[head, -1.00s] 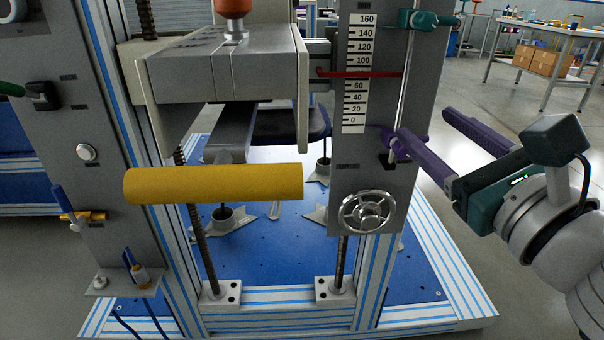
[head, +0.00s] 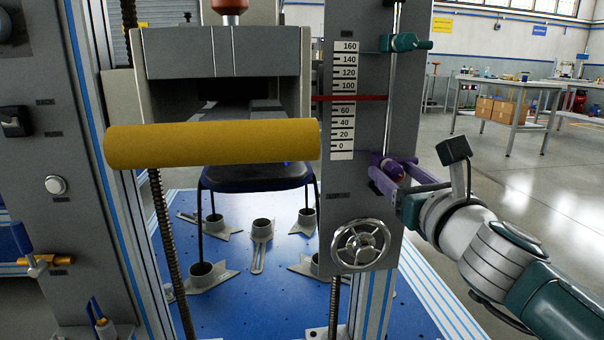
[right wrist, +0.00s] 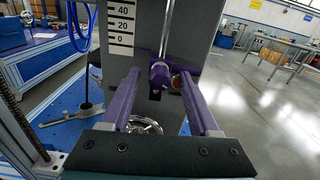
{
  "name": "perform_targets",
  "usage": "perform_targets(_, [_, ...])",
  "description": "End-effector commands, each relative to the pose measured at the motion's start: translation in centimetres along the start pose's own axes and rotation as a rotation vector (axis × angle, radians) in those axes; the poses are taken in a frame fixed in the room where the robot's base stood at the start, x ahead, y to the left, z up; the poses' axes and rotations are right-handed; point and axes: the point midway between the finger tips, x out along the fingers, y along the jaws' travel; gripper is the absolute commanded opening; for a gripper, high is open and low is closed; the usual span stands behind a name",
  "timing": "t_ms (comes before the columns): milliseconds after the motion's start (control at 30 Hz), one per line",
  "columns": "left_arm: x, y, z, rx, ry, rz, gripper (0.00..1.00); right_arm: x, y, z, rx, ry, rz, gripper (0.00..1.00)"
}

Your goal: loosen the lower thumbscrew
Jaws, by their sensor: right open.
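The lower thumbscrew (head: 394,170) is a small knob, reddish at its end, on the purple lower stop of the vertical rod, right of the scale. In the right wrist view, the purple stop (right wrist: 159,76) shows between the fingers, with the reddish knob (right wrist: 177,80) close to the right fingertip. My right gripper (head: 391,174) is open, its purple fingers on either side of the stop; it also shows in the right wrist view (right wrist: 157,80). Contact with the knob cannot be made out. My left gripper is out of view.
A teal upper stop (head: 404,43) sits higher on the rod. A red pointer (head: 350,98) crosses the scale (head: 343,120). A metal handwheel (head: 361,245) is below the stop. A yellow roller (head: 212,143) is left. Open floor lies right.

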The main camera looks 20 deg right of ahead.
Motion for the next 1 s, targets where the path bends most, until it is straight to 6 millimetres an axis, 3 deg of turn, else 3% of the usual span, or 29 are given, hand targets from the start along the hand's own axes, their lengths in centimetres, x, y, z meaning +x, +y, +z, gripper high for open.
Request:
perform_targets(300, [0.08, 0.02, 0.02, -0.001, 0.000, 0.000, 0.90, 0.37, 0.00, 0.03, -0.001, 0.000, 0.000, 0.62])
perform_targets(867, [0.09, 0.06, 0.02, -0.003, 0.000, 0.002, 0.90, 0.34, 0.01, 0.02, -0.001, 0.000, 0.000, 0.00])
perform_targets(1000, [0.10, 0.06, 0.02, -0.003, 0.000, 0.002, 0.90, 0.34, 0.01, 0.02, -0.001, 0.000, 0.000, 0.00])
